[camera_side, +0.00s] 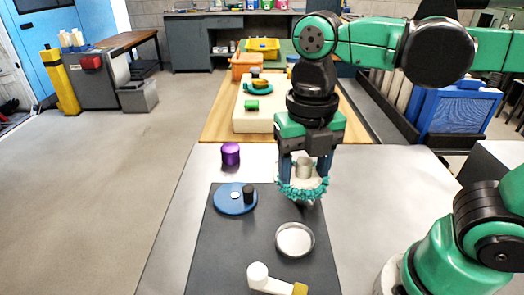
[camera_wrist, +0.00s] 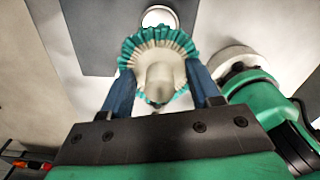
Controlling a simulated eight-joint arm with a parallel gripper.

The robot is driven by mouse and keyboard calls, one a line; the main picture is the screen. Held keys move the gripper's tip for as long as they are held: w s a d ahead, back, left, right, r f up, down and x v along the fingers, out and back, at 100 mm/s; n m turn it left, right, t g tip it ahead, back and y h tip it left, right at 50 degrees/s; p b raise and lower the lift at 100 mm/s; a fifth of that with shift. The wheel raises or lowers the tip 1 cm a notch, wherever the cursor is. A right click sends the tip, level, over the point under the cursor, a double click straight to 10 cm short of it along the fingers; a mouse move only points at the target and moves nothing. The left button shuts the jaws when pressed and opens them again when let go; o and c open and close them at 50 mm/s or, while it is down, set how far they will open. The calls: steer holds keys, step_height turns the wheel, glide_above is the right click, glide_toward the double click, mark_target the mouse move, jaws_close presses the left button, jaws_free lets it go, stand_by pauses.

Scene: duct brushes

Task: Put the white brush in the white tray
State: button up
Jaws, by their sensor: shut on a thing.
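The white brush (camera_side: 305,171) has a pale handle and a ring of teal bristles. My gripper (camera_side: 306,178) is shut on its handle and holds it bristles down, above the table. In the wrist view, the brush (camera_wrist: 160,75) sits between the two blue fingers. The white tray (camera_side: 295,240) is a small round dish on the dark mat, below and slightly left of the brush in the side view. It looks empty. In the wrist view, the tray (camera_wrist: 160,15) shows beyond the bristles, partly cut off by the brush.
A blue round dish (camera_side: 228,205) with a black piece and a small white piece lies left on the mat (camera_side: 230,245). A purple cylinder (camera_side: 230,154) stands behind it. A white piece with a yellow end (camera_side: 268,283) lies at the front. A cream board (camera_side: 245,122) lies farther back.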

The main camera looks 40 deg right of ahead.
mark_target(303, 158)
step_height(303, 158, up, 7)
steer(key=shift+f, duration=0.1)
steer(key=shift+w+d+r, duration=0.15)
steer(key=shift+w+r, duration=0.15)
steer(key=w+d+f+m, duration=0.3)
steer(key=w+d+m, duration=0.9)
steer(key=w+d, duration=0.25)
steer(key=f, duration=1)
steer(key=d+f, duration=0.1)
steer(key=f, duration=0.4)
steer(key=shift+s+f, duration=0.2)
steer(key=shift+f, duration=2.35)
steer(key=o, duration=1)
